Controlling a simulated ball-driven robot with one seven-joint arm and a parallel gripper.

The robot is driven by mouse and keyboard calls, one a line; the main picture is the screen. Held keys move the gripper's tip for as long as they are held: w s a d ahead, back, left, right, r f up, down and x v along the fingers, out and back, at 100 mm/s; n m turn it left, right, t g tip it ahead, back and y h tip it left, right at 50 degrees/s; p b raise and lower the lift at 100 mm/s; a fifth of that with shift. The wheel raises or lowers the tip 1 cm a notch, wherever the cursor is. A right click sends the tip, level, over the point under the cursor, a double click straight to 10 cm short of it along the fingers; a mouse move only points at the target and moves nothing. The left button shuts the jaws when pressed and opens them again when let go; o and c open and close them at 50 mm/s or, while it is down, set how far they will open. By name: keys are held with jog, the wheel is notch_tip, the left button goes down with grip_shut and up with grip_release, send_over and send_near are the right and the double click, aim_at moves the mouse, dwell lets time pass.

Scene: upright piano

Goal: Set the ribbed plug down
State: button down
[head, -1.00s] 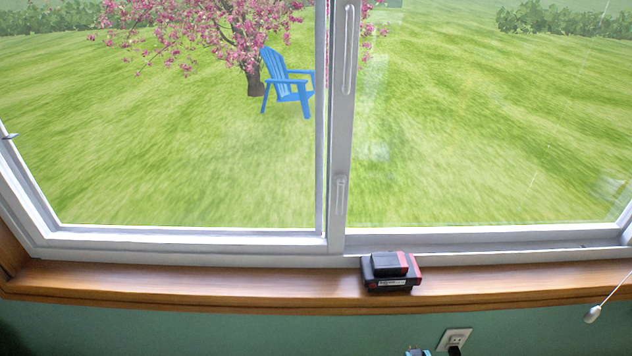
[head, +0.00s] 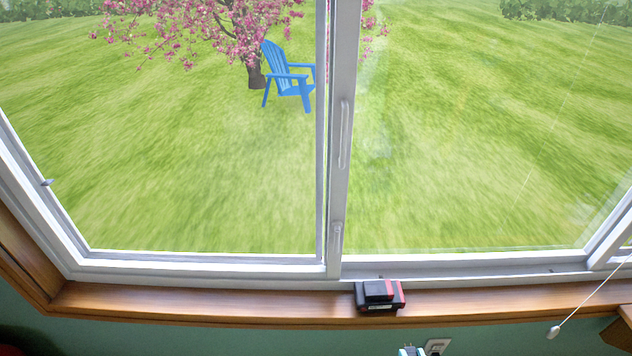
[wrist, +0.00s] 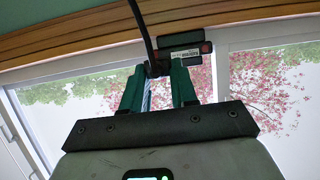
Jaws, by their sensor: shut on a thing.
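My gripper (wrist: 160,72) has two dark teal fingers in the wrist view, shut on a small dark plug (wrist: 155,68) at their tips. A black cord (wrist: 142,30) runs from the plug up to the top of that view. The plug's ribs are too small to make out.
A black and red battery pack (head: 379,295) sits on the wooden window sill (head: 220,304); it also shows beyond my fingers in the wrist view (wrist: 187,52). The sill is bare on both sides of it. A pull cord with a white knob (head: 553,332) hangs at right.

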jog(key=shift+s+a+r+p, duration=0.1)
jog(key=shift+s+r+p, duration=0.05)
jog(key=shift+r+p, duration=1.95)
jog(key=shift+s+r+p, duration=0.15)
jog(key=shift+r+p, duration=1.55)
jog(key=shift+p, duration=0.8)
